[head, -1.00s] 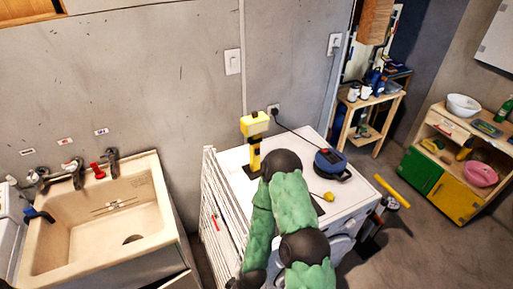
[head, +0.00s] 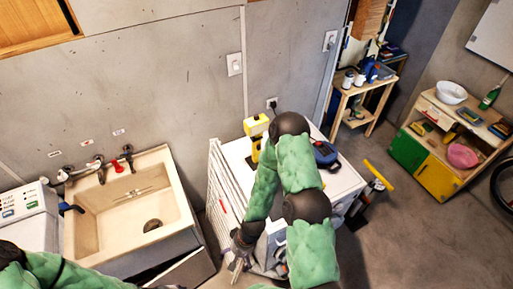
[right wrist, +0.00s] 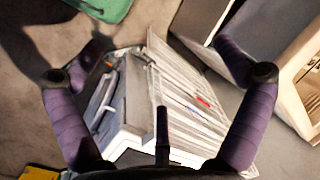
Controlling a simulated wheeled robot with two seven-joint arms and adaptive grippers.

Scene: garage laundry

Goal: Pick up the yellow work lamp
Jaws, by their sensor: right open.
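The yellow work lamp (head: 256,126) stands upright at the back of the white machine's top (head: 237,150) in the head view. Its yellow head and part of its post show; my right arm hides the lower part. My right gripper (head: 238,264) is low in front of the machine, beside the white slatted rack, well below and apart from the lamp. In the right wrist view my right gripper (right wrist: 161,48) has its purple fingers spread wide with nothing held. I cannot make out the lamp in that view. My left arm enters at the bottom left of the head view; its gripper is not visible.
A white slatted rack (head: 220,195) leans at the machine's left side, also in the right wrist view (right wrist: 190,100). A blue reel (head: 325,155) lies right of the lamp. A beige sink (head: 85,215) is left. A yellow-handled tool (head: 378,174) stands right of the machine.

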